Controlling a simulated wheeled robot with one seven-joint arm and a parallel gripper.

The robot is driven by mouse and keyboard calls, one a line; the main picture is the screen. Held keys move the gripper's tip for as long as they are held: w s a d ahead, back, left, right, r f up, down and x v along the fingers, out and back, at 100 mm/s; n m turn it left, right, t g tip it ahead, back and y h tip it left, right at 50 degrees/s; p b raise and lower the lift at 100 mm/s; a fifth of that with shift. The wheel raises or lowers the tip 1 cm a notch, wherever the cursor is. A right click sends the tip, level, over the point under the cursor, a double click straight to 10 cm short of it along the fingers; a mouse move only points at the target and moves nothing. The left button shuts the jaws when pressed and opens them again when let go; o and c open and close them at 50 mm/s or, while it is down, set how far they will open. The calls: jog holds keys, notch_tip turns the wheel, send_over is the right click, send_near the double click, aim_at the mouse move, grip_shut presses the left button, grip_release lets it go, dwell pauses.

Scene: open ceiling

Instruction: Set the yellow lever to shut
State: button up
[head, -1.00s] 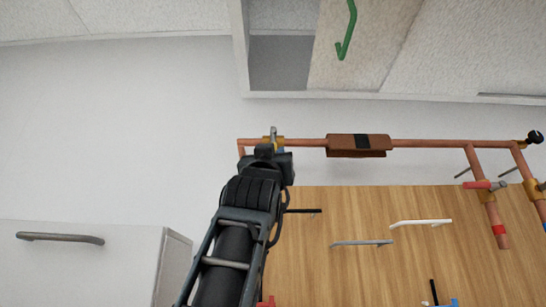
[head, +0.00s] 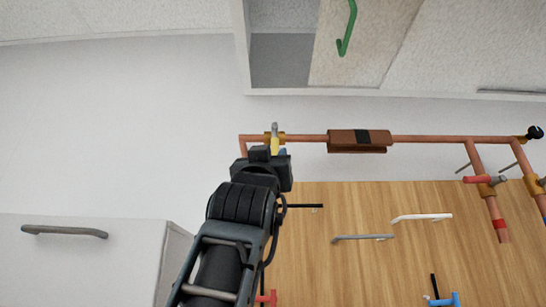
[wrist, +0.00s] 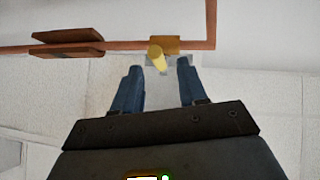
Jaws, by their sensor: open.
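The yellow lever (wrist: 157,57) sits on a brass valve (wrist: 166,43) at the copper pipe's corner. In the wrist view the lever's end shows in the gap between my gripper's (wrist: 159,68) two blue fingers, level with their tips. The fingers are apart, with nothing clamped; I cannot tell how deep the lever sits. In the head view the yellow lever (head: 275,147) shows as a small strip under the brass valve (head: 268,138), just above my gripper (head: 272,155). My gripper hides much of the lever there.
The copper pipe (head: 440,140) runs right, with a brown sleeve (head: 357,141) on it. A red-handled valve (head: 478,180) is on a branch at right. A wooden panel (head: 350,270) with handles lies below. A white cabinet (head: 80,275) stands at lower left; wall at left is bare.

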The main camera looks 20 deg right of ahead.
jog(key=v, duration=0.2)
jog(key=shift+s+a+f, duration=0.15)
jog(key=shift+s+f, duration=0.1)
dwell(0.5)
